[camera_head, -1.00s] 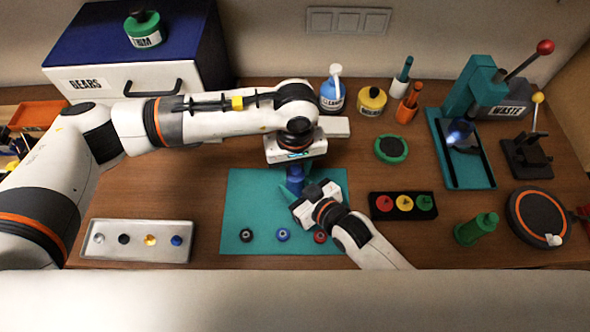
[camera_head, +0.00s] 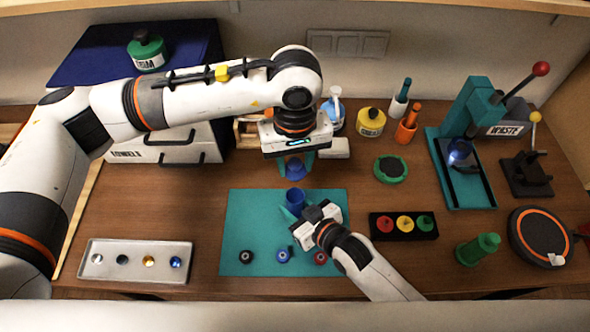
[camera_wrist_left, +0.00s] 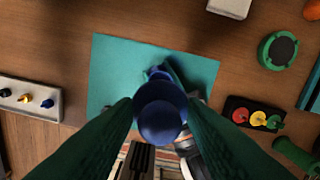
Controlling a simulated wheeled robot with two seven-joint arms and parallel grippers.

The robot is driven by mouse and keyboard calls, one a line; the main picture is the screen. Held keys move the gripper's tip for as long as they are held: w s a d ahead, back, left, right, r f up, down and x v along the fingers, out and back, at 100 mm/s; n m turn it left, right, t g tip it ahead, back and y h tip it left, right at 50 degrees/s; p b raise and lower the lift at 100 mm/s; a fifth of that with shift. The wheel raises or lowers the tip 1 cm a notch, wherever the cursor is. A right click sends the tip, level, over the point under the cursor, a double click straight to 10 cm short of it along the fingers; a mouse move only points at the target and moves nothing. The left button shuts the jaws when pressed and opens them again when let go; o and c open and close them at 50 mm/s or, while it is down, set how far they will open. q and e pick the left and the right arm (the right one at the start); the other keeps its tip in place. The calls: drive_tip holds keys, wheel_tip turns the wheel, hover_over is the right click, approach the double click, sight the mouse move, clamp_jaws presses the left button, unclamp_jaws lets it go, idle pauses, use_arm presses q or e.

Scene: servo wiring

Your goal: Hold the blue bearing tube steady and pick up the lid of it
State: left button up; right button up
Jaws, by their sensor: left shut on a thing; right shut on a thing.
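My left gripper (camera_head: 296,163) is shut on the blue lid (camera_head: 295,171) and holds it above the bearing tube. The lid also fills the middle of the left wrist view (camera_wrist_left: 160,112), between the two green fingers. The blue bearing tube (camera_head: 296,198) stands upright on the teal mat (camera_head: 240,215), with its dark open top showing. My right gripper (camera_head: 297,212) is shut on the tube's side from the lower right. In the left wrist view most of the tube is hidden behind the lid.
Several small round parts, among them a blue one (camera_head: 284,255), lie along the mat's front. A light tray (camera_head: 110,272) of small parts stands to the left. A black box (camera_head: 385,234) with coloured buttons stands to the right. A green round dish (camera_head: 390,168) sits behind it.

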drive_tip(key=o, duration=1.1)
drive_tip(key=shift+s+d, duration=0.1)
drive_tip(key=v, duration=1.1)
drive_tip(key=shift+s, duration=0.1)
drive_tip(key=shift+s+d+r, duration=0.15)
drive_tip(key=shift+s+d, duration=0.1)
